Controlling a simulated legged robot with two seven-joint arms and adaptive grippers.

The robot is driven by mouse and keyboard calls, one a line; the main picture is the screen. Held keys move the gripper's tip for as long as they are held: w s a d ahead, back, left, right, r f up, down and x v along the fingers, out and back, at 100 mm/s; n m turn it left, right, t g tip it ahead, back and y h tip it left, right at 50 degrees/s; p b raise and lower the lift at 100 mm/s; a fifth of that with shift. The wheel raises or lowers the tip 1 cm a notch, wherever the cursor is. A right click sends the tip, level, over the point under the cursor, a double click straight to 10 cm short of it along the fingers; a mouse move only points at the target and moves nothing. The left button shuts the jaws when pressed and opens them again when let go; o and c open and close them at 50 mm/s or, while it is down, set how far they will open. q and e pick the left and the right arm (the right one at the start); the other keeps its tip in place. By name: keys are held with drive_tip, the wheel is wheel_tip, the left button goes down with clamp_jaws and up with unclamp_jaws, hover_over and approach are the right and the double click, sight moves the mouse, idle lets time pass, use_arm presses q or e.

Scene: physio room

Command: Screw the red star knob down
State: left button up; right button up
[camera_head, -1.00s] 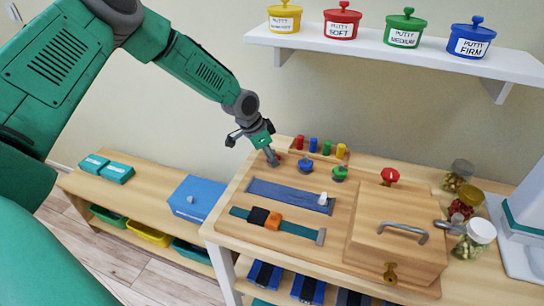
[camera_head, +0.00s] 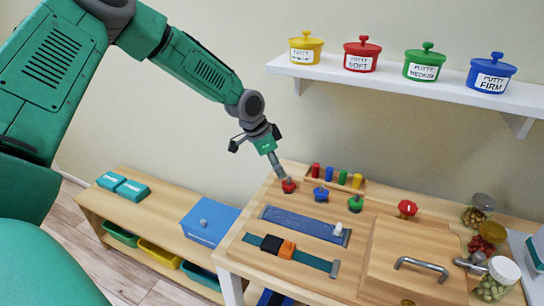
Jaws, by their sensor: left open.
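The red star knob (camera_head: 289,187) stands at the back left of the wooden work board, in a row with a blue knob (camera_head: 320,194) and a green knob (camera_head: 355,203). My left gripper (camera_head: 284,178) comes down from the upper left, its fingertips right at the top of the red star knob. The fingers look close together from this angle, but the gripper is open. Whether the fingertips touch the knob or sit just above it, I cannot tell. My right gripper is out of view.
Several coloured pegs (camera_head: 329,175) stand behind the knobs. A red-topped knob (camera_head: 407,208), a wooden box with a metal handle (camera_head: 421,268) and jars (camera_head: 486,240) are to the right. A shelf (camera_head: 408,87) with putty tubs hangs above. A blue box (camera_head: 209,222) sits on the lower bench.

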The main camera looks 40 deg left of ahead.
sight(288, 184)
use_arm(q)
drive_tip(key=v, duration=0.4)
drive_tip(key=shift+a, duration=0.2)
drive_tip(key=s+d+r+n+y+p, duration=0.25)
drive_tip(key=d+n+p, duration=0.2)
drive_tip(key=n, duration=0.25)
drive_tip(key=shift+t, duration=0.3)
drive_tip(key=x, duration=0.9)
drive_tip(key=a+x, duration=0.1)
drive_tip(key=x, duration=0.3)
drive_tip(key=shift+w+f, duration=0.2)
drive_tip(key=shift+w, duration=0.2)
drive_tip(key=shift+w+f, duration=0.25)
drive_tip(key=shift+f, duration=0.3)
